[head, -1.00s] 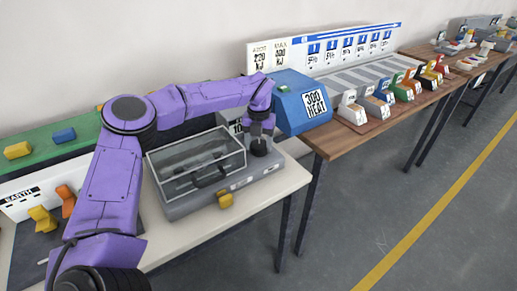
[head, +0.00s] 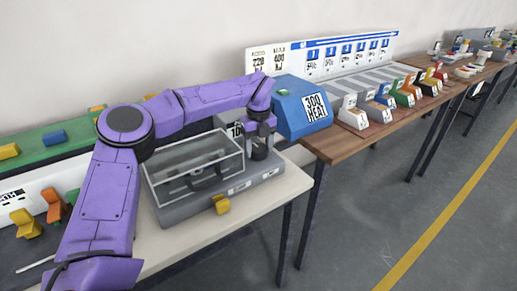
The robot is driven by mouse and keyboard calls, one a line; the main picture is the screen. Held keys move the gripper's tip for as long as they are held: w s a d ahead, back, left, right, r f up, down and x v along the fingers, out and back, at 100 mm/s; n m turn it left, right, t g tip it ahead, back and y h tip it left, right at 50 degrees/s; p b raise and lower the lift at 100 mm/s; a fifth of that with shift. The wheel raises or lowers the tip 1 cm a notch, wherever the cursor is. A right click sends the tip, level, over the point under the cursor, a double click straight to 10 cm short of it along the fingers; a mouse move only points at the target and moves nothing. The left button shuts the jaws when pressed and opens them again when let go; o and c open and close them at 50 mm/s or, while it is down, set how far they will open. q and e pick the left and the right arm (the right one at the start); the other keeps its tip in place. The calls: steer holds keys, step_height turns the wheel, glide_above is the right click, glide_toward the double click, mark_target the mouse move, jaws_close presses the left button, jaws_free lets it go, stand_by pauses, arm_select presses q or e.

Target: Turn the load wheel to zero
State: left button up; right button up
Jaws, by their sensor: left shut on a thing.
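A grey machine with a clear-lidded box (head: 195,165) stands on the pale table. A dark round knob (head: 259,153), which looks like the load wheel, sits at the machine's right end. My left gripper (head: 260,143) points down over this knob and is shut on it. The fingers and most of the knob's top are hard to make out, so its setting cannot be read. A white label reading "10" (head: 235,130) shows behind, partly hidden by my left arm. My right gripper is out of view.
A blue unit marked "300 HEAT" (head: 305,105) stands close to the right of my gripper. A yellow piece (head: 222,205) is at the machine's front. Colored blocks (head: 390,97) line the wooden table; the floor in front is clear.

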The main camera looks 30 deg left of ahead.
mark_target(259, 148)
arm_select(q)
steer(key=shift+f, duration=0.1)
stand_by(0.3)
steer(key=o, duration=1.1)
steer(key=shift+c, duration=0.2)
step_height(259, 148, up, 11)
steer(key=shift+f+p, duration=0.2)
steer(key=shift+p, duration=0.1)
